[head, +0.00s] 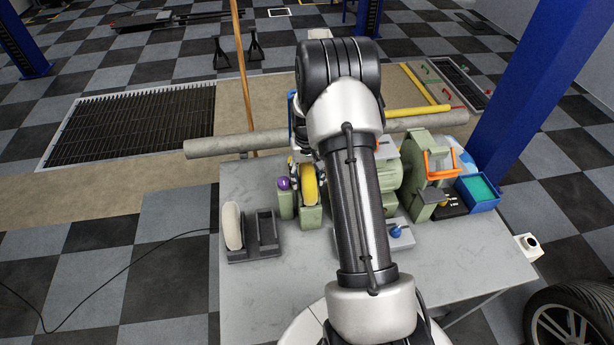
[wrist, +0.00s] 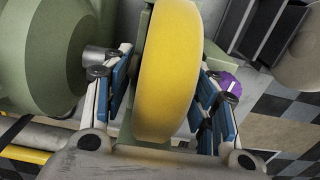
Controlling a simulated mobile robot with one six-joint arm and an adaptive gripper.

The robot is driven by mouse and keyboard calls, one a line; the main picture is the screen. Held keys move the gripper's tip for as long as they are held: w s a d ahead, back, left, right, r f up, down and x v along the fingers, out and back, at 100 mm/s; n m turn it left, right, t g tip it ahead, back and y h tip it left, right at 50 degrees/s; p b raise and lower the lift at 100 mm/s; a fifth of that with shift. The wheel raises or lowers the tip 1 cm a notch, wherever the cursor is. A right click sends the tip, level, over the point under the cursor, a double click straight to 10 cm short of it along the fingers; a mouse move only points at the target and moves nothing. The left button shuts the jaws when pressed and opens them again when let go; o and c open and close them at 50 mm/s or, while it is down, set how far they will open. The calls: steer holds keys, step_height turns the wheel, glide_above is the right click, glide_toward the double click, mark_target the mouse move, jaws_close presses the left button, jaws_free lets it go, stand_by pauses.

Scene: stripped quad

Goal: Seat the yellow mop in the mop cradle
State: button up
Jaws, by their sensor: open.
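The yellow mop (head: 309,184) is an upright thick disc at the green machine, just left of my forearm in the head view. In the wrist view the yellow mop (wrist: 168,70) stands between the two blue-padded fingers of my open gripper (wrist: 165,68), with visible gaps on both sides. A metal shaft end (wrist: 98,58) points toward it from the left; its meeting with the mop is hidden by a finger. The dark mop cradle (head: 257,252) lies at the bench's left front; a whitish mop (head: 232,226) stands in its left slot, and its right slot is empty.
A purple knob (head: 284,184) is close beside the mop, near my right finger in the wrist view (wrist: 229,85). The green machine body (head: 387,186) is to the right. A blue bin (head: 478,191) and blue pillar stand farther right. The grey bench (head: 290,285) is clear in front.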

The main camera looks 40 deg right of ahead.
step_height(320, 180, up, 12)
steer(key=shift+r+p, duration=0.1)
steer(key=shift+p, duration=0.7)
steer(key=s+a+r+n+t, duration=0.1)
steer(key=s+a+r, duration=0.3)
steer(key=a+r, duration=0.35)
steer(key=s+a+r+n+t, duration=0.1)
steer(key=s+a+r, duration=0.4)
steer(key=r, duration=0.4)
steer(key=s+a+r+n+t, duration=0.1)
steer(key=s+a, duration=0.5)
steer(key=s, duration=0.2)
steer(key=s+a+r+n+t, duration=0.1)
steer(key=s+a+r+n, duration=0.1)
steer(key=s+a, duration=0.3)
steer(key=s, duration=0.4)
steer(key=shift+s+a+t, duration=0.25)
steer(key=shift+a+t, duration=0.05)
steer(key=shift+a, duration=0.1)
steer(key=shift+r, duration=0.1)
